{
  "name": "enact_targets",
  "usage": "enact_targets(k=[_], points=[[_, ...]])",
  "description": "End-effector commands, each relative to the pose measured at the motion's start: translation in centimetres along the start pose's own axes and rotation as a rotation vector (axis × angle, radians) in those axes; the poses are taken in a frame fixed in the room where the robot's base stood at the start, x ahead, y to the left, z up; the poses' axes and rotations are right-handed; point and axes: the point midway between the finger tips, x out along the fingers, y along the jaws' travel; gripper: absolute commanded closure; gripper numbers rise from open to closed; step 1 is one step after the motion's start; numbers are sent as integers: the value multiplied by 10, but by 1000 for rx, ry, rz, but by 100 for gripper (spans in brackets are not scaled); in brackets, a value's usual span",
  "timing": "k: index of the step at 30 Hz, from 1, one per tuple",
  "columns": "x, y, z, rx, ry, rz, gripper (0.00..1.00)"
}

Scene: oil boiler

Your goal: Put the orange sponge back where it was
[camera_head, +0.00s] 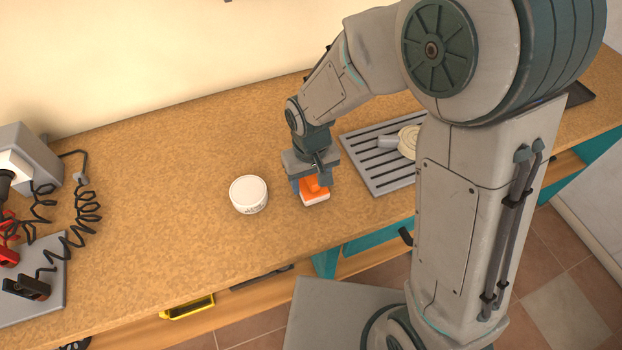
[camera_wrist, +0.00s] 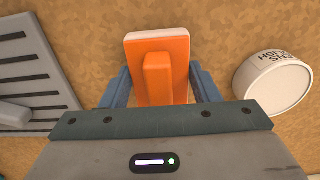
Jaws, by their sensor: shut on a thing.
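The orange sponge (camera_head: 314,196) has an orange top with a raised orange grip and a white underside. It is at the workbench surface, between the white round tin and the slotted grey tray; I cannot tell whether it touches the bench. My gripper (camera_head: 309,186) points down over it with its fingers on either side. In the wrist view the sponge (camera_wrist: 158,60) lies between the two blue fingers (camera_wrist: 160,88), which are shut on it. Its near end is hidden by the gripper body.
The white round tin (camera_head: 248,193) stands just left of the sponge and also shows in the wrist view (camera_wrist: 277,85). The grey slotted tray (camera_head: 372,160) lies to the right with a pale object on it. A grey device with coiled cables (camera_head: 40,165) is far left. The bench between is clear.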

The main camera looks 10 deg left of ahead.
Motion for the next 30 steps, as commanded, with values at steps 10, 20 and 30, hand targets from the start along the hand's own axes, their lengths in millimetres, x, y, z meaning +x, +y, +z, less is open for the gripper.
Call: enact_targets(k=[10,20,30], points=[[9,0,0,0,1,0,63],[12,1,0,0,1,0,23],[1,1,-1,0,4,0,23]])
